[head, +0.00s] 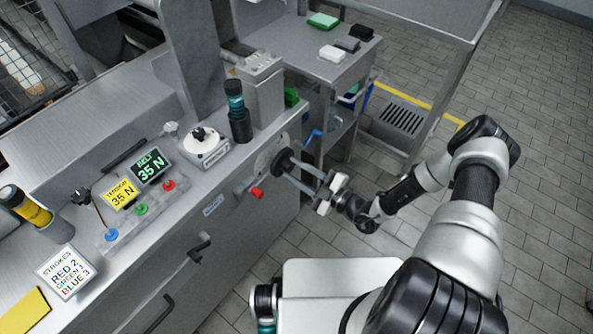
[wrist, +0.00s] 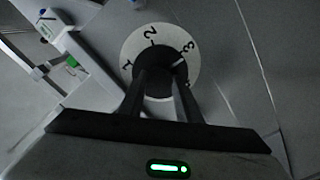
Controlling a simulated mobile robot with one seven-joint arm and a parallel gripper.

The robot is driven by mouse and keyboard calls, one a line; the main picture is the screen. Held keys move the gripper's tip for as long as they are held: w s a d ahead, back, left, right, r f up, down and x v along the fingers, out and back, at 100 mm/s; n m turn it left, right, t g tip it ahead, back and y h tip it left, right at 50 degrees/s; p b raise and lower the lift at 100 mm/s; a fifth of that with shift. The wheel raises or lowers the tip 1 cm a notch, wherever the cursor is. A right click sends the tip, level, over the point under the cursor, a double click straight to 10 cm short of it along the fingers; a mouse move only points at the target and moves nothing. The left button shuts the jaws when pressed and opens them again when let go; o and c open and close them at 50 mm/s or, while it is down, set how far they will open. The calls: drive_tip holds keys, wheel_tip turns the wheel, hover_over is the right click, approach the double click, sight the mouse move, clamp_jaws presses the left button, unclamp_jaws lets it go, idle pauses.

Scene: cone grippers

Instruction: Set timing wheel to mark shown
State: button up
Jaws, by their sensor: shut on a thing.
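The timing wheel is a black knob (head: 284,160) on the front face of the machine. In the wrist view its white dial (wrist: 135,48) carries the marks 1, 2 and 3. A small light line on the black knob (wrist: 160,92) points toward the 3, at the dial's right. My gripper (head: 297,173) reaches in from the right and is shut on the knob; its two fingers also show in the wrist view (wrist: 161,78). The fingers hide part of the knob. A white card (head: 70,271) at lower left reads STROKES, RED 2, GREEN 1, BLUE 3.
A red-tipped lever (head: 257,193) sticks out just left of the wheel. Yellow (head: 121,193) and green-lettered (head: 151,166) displays both read 35 N, near red, green and blue buttons. A dark bottle (head: 238,112) stands above the wheel. The tiled floor at right is open.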

drive_tip(key=n, duration=1.3)
drive_tip(key=shift+n, duration=0.4)
drive_tip(key=n+p, duration=0.1)
drive_tip(key=n, duration=0.2)
drive_tip(key=shift+n, duration=0.3)
drive_tip(key=n, duration=0.3)
drive_tip(key=shift+n+p, duration=0.3)
drive_tip(key=shift+p, duration=0.1)
drive_tip(key=n+p, duration=0.1)
drive_tip(key=n, duration=0.5)
drive_tip(key=shift+n+p, duration=0.3)
drive_tip(key=shift+p, duration=0.05)
